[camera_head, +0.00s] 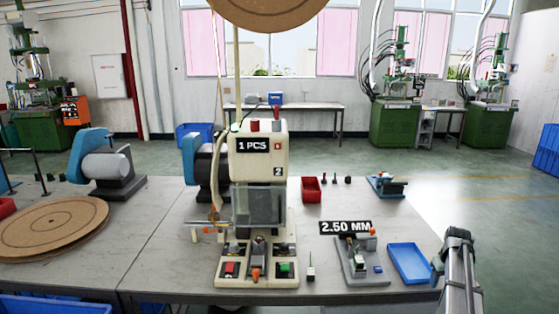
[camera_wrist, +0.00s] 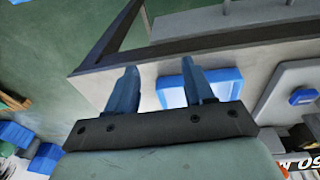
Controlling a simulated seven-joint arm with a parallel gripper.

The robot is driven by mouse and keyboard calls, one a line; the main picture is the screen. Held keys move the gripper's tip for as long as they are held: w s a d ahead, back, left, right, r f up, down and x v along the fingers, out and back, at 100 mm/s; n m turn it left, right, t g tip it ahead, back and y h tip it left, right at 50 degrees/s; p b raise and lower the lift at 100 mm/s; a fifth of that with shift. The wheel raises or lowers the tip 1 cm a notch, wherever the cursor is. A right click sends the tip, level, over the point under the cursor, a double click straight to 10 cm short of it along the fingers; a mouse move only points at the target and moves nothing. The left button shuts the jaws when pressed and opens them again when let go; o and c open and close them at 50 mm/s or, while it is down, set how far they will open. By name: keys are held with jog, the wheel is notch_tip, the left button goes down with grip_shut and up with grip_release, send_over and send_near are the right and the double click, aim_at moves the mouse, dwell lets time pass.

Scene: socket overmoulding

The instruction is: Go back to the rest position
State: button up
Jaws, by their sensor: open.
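My gripper (camera_wrist: 159,68) shows in the wrist view with its two blue fingers wide apart and nothing between them. It is above the table's edge area, and a blue tray (camera_wrist: 172,95) appears beyond the fingers, partly covered by the right one. In the head view, part of my grey arm (camera_head: 460,262) stands at the lower right, just right of the blue tray (camera_head: 409,262). The tray looks empty there. I cannot make out the fingers in the head view.
The cream machine marked "1 PCS" (camera_head: 259,145) stands mid-table. A grey fixture (camera_head: 362,268) below the "2.50 MM" sign (camera_head: 346,227) stands left of the blue tray. A red bin (camera_head: 311,189) and small parts are farther back. Green floor lies beyond the table's right edge.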

jog(key=s+a+f+g+y, duration=0.1)
jog(key=s+a+f, duration=0.5)
jog(key=a+f, duration=0.3)
jog(key=s+a+f+g, duration=0.2)
jog(key=s+a+f, duration=0.45)
jog(key=f, duration=0.35)
jog(key=s+a+f+g+y, duration=0.1)
jog(key=s+a+f, duration=0.5)
jog(key=a+f, duration=0.35)
jog(key=s+a+f+g, duration=0.1)
jog(key=s+a+f, duration=0.2)
jog(key=s, duration=0.7)
jog(key=s+a+f+g, duration=0.2)
jog(key=s+a+f, duration=0.2)
jog(key=s, duration=0.6)
jog(key=s+a+f+g+h, duration=0.1)
jog(key=s+a+f, duration=0.2)
jog(key=s+a, duration=0.4)
jog(key=s, duration=0.3)
jog(key=shift+f+n, duration=0.15)
jog(key=shift+n, duration=0.15)
jog(key=shift+w, duration=0.1)
